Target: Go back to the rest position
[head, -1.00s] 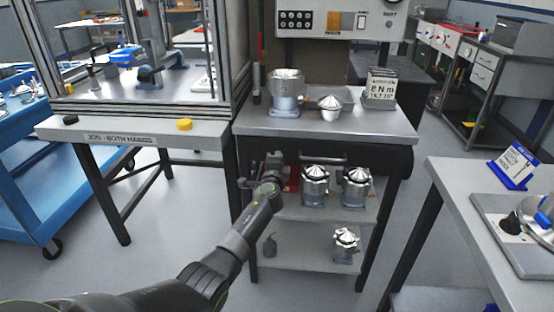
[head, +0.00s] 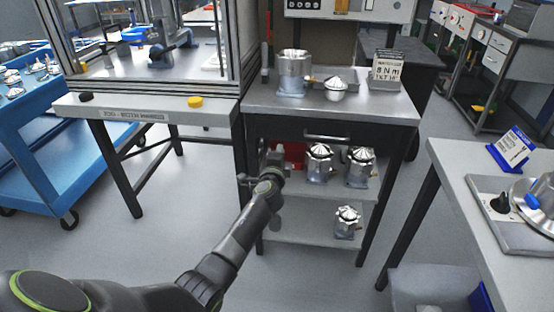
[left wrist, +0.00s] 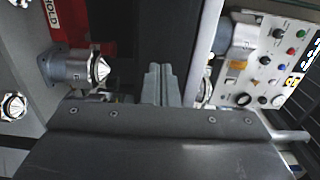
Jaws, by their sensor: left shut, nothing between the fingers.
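My left gripper (head: 266,158) is at the end of my left arm, in front of the left side of the middle workbench's open shelves. In the head view it is small and partly hidden by the wrist. In the left wrist view its two fingers (left wrist: 163,84) are together with nothing between them. A machined housing with a cone-shaped top (left wrist: 80,70) shows left of the fingers there, apart from them. My right gripper is not in view.
The workbench (head: 400,107) carries a large housing (head: 294,75), a tray and a sign. Its shelves hold housings (head: 319,163) and a red bin (head: 290,152). A press table (head: 150,108) stands left, a blue cart (head: 50,150) further left, another table (head: 455,165) right. Open floor lies between.

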